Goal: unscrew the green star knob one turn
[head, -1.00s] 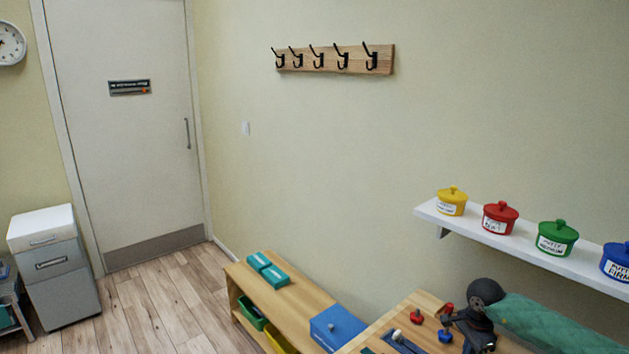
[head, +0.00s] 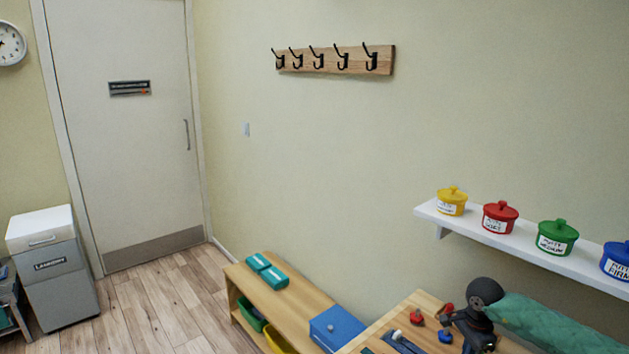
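I cannot make out a green star knob in the head view. A wooden table (head: 421,299) at the bottom right bears a red knob (head: 416,319), a blue knob (head: 446,337) and a pale round-topped piece (head: 397,335). Another red piece (head: 447,308) shows beside my dark wrist. My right arm, in a green sleeve, comes in from the right over the table. My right gripper (head: 484,345) points down at the bottom edge, just right of the blue knob; its fingertips are not clear. My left gripper is out of view.
A white wall shelf (head: 520,243) above my arm holds several coloured, lidded pots.

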